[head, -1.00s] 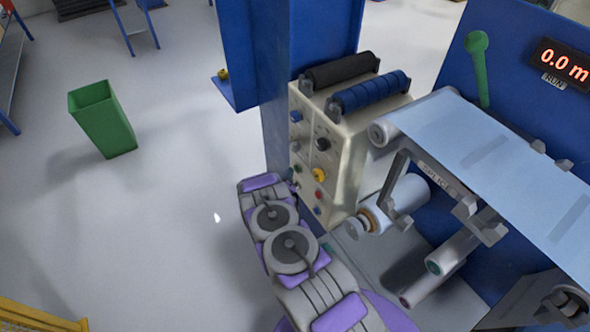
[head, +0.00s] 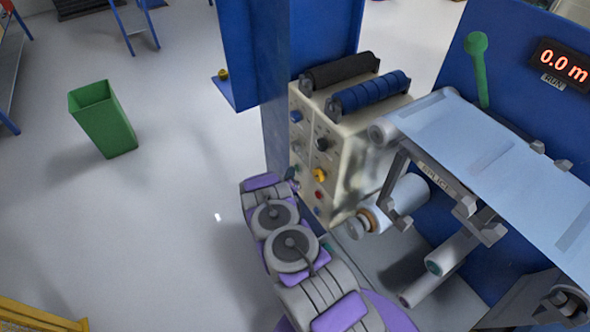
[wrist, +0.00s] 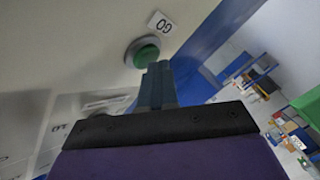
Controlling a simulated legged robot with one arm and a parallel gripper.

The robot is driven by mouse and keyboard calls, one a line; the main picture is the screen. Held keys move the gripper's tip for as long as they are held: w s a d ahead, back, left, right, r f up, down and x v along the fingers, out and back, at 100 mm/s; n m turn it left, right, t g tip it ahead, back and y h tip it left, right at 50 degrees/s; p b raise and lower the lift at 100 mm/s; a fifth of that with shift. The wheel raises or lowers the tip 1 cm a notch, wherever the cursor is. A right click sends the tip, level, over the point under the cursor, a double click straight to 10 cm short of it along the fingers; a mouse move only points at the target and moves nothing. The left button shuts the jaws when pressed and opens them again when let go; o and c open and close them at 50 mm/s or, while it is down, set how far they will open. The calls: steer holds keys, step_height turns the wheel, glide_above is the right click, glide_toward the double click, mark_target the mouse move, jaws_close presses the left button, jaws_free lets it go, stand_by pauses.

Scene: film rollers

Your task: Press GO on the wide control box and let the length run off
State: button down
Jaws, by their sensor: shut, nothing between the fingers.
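The wide control box (head: 343,180) is cream, with several coloured knobs and buttons on its face. In the wrist view, a green button (wrist: 146,53) in a grey collar sits beside a white GO label (wrist: 160,22). My gripper (wrist: 158,68) is shut and empty, its tips just below the green button in the picture. I cannot tell whether they touch it. The pale blue film (head: 500,160) runs over the rollers. The red display (head: 564,66) reads 0.0 m.
A blue post (head: 250,70) stands left of the control box. A black roll (head: 340,70) and a blue roll (head: 370,92) lie on top of the box. A green lever (head: 480,70) stands behind the film. A green bin (head: 103,120) stands on open floor at left.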

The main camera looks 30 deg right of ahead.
stand_by(0.5)
steer(key=shift+s+a+b, duration=0.1)
steer(key=shift+a+b, duration=0.2)
steer(key=shift+a, duration=0.45)
steer(key=shift+a+b, duration=1.05)
steer(key=shift+a, duration=1.5)
